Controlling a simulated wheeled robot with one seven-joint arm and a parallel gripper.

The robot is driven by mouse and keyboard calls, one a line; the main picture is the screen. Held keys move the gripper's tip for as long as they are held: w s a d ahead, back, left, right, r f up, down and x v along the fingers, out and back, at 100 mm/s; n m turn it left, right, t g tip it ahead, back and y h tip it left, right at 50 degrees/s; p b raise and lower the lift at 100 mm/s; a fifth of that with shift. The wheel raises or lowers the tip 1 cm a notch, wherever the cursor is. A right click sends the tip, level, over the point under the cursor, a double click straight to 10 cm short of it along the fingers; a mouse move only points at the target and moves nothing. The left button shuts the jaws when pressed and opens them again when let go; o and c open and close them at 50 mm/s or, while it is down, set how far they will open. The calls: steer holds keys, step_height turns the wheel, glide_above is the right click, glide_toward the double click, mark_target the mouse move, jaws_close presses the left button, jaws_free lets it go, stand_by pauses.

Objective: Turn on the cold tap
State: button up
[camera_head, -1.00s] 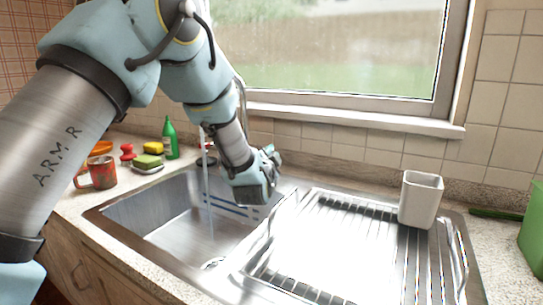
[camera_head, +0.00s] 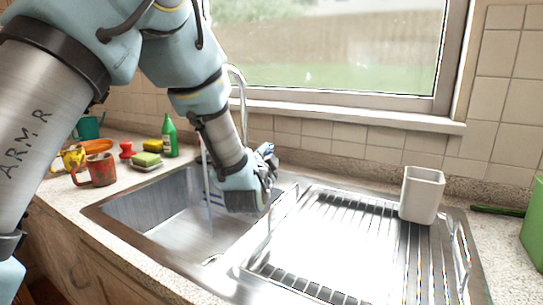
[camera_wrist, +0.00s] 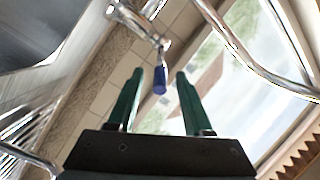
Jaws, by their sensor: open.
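A tap lever with a blue tip (camera_wrist: 160,80) shows in the wrist view, joined to the chrome tap body (camera_wrist: 130,18). My gripper (camera_wrist: 160,71) is open, with its two green fingers on either side of the blue tip in the picture. I cannot tell how far the tip is from the fingers in depth. In the head view, my gripper's body hangs over the back of the sink (camera_head: 130,215) and hides the tap's base. The curved spout (camera_head: 241,85) rises behind my arm. A thin stream of water (camera_head: 207,185) falls into the basin.
A wire dish rack (camera_head: 330,245) with a pale cup (camera_head: 421,195) stands right of the basin. A green bottle (camera_head: 169,136), sponges (camera_head: 146,160) and a red mug (camera_head: 97,170) stand on the left counter. The window sill (camera_head: 340,115) runs behind the sink.

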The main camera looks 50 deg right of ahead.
steer(key=b+v, duration=0.1)
steer(key=v, duration=0.5)
stand_by(0.5)
